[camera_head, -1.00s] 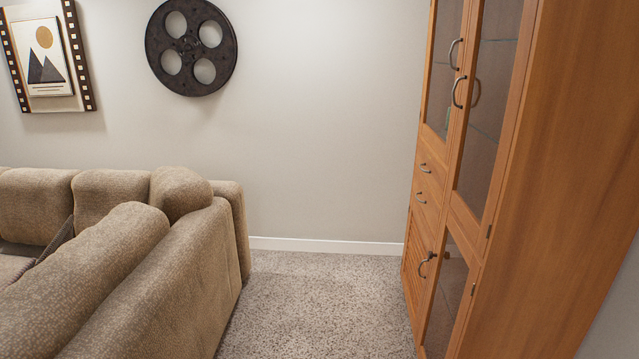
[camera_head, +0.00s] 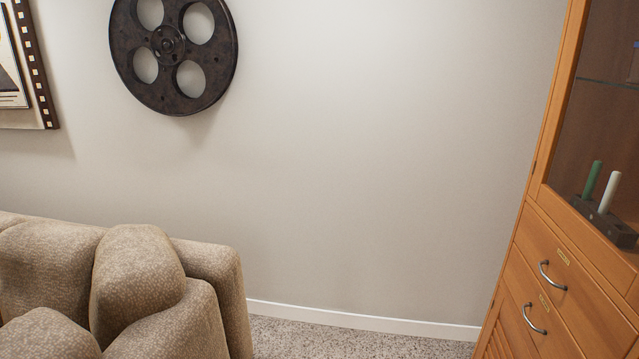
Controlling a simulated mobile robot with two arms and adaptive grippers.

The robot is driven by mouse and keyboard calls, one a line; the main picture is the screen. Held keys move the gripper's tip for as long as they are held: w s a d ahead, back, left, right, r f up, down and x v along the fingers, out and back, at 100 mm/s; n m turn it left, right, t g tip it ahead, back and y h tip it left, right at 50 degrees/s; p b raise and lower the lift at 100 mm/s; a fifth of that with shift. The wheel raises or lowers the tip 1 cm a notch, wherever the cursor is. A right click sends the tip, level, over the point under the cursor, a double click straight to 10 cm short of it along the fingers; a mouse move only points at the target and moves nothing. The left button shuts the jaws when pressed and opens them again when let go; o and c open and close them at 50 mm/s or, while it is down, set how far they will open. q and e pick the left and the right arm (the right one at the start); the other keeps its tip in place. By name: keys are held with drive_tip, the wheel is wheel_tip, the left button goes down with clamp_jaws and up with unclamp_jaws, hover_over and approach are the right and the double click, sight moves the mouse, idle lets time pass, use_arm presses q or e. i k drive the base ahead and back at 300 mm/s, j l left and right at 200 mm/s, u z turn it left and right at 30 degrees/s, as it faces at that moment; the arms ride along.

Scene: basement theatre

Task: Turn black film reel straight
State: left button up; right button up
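The black film reel (camera_head: 172,82) hangs on the wall at the upper left of the head view. It is a dark round disc with several large round holes and a hub in the middle. Its top edge is cut off by the frame. Neither of my grippers shows in the view, and nothing touches the reel.
A beige sofa (camera_head: 140,275) stands at the lower left, below the reel. A wooden cabinet (camera_head: 530,275) with glass and drawers stands at the right. A framed picture (camera_head: 32,70) hangs left of the reel. Carpet (camera_head: 330,340) is clear between sofa and cabinet.

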sight(218, 57)
drive_tip(key=i, duration=1.2)
drive_tip(key=l+z, duration=0.05)
drive_tip(key=l, duration=0.05)
